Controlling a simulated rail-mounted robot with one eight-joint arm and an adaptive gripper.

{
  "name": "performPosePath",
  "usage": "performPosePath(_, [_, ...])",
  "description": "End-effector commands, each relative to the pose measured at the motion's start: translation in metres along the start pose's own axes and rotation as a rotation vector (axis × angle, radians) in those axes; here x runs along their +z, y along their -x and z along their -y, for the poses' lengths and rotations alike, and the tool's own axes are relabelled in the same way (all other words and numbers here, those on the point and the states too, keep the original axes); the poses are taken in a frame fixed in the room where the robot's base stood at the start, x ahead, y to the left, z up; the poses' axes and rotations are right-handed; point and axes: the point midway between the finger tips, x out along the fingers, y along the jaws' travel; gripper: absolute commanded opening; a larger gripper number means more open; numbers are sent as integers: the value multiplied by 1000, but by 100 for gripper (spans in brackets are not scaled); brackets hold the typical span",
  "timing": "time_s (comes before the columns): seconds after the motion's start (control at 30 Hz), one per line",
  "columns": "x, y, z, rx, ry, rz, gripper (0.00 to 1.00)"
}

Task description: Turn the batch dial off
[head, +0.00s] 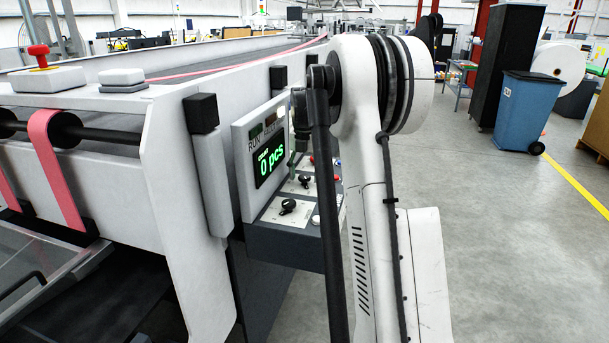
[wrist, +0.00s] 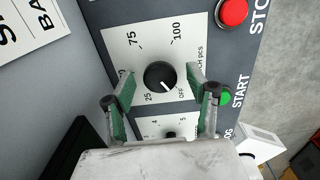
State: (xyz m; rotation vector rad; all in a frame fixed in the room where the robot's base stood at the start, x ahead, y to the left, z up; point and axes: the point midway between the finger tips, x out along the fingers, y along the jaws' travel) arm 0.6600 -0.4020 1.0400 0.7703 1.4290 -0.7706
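The batch dial (wrist: 160,76) is a round black knob on a white plate marked 25, 75, 100 and OFF in the wrist view. Its white pointer line slants down and right, toward the OFF mark. My gripper (wrist: 162,86) is open, with one green-padded finger on each side of the dial. Gaps show between the pads and the knob, so it is not gripped. In the head view, black knobs show on the control panel (head: 262,238); I cannot tell for sure which is the batch dial. My arm hides part of the panel there.
A red STOP button (wrist: 232,12) and a green START button (wrist: 226,97) sit right of the dial. A second, smaller dial (wrist: 171,135) lies below, partly hidden by my gripper. The display (head: 269,163) reads 0 pcs. Open floor lies to the right.

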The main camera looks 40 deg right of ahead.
Motion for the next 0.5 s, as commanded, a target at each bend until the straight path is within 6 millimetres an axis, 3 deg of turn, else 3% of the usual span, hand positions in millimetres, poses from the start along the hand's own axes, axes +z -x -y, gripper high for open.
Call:
performPosePath(0.27, [0,4,0,0,0,-1,52])
performPosePath(0.5, [0,39,0,0,0,-1,52])
